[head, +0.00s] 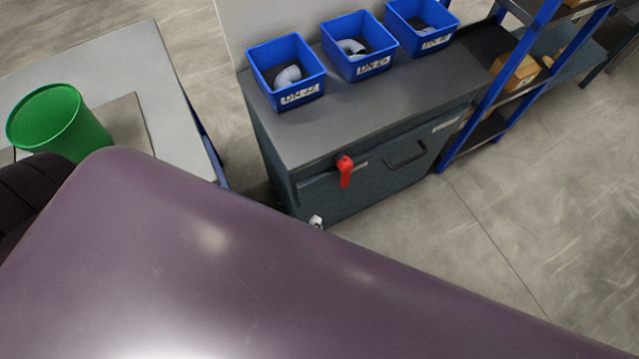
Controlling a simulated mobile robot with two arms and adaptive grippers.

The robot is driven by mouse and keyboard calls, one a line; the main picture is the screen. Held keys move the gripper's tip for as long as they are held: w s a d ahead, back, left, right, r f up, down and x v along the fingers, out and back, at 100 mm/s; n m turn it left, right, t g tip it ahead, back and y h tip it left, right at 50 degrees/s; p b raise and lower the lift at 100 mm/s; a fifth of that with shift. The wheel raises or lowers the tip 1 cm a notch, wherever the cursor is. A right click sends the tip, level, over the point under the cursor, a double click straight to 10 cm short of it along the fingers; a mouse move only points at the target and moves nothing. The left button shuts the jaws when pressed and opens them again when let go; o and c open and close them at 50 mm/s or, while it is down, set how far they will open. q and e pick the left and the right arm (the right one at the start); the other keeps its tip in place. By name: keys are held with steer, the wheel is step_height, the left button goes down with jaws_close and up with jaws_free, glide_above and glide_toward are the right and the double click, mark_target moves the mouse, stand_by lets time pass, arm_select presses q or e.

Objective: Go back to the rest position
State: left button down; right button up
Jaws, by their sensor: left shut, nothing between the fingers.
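A large purple-grey link of my own arm fills the lower part of the head view, very close to the camera. It hides most of what lies below. Only a small pale tip shows past its upper edge, in front of the grey cabinet; it looks like the end of my left gripper (316,221). The left gripper is shut and empty, and the rest of it is hidden. My right gripper is not in view.
A grey cabinet (345,120) with a red handle (345,170) carries three blue bins (287,72). A green bucket (62,118) stands on a table (150,65) at left. Blue-framed shelving (505,75) stands at right. The floor (520,220) at right is clear.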

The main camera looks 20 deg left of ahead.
arm_select(q)
steer(key=s+d+f+m+g+h+p, duration=0.1)
steer(key=s+f+m+g+h, duration=0.2)
steer(key=s+f+m, duration=0.45)
steer(key=s+f+m+g+h, duration=0.2)
steer(key=s+f+m, duration=0.25)
steer(key=f, duration=0.55)
steer(key=s+a+f+m+g+y, duration=0.1)
steer(key=s+a+f+m+g, duration=0.1)
steer(key=s+a, duration=0.3)
steer(key=s+a+f+m+g, duration=0.3)
steer(key=s+a+f+g, duration=0.1)
steer(key=s, duration=0.4)
steer(key=shift+a+f+y, duration=0.4)
steer(key=shift+a+f, duration=0.3)
steer(key=shift+f, duration=0.05)
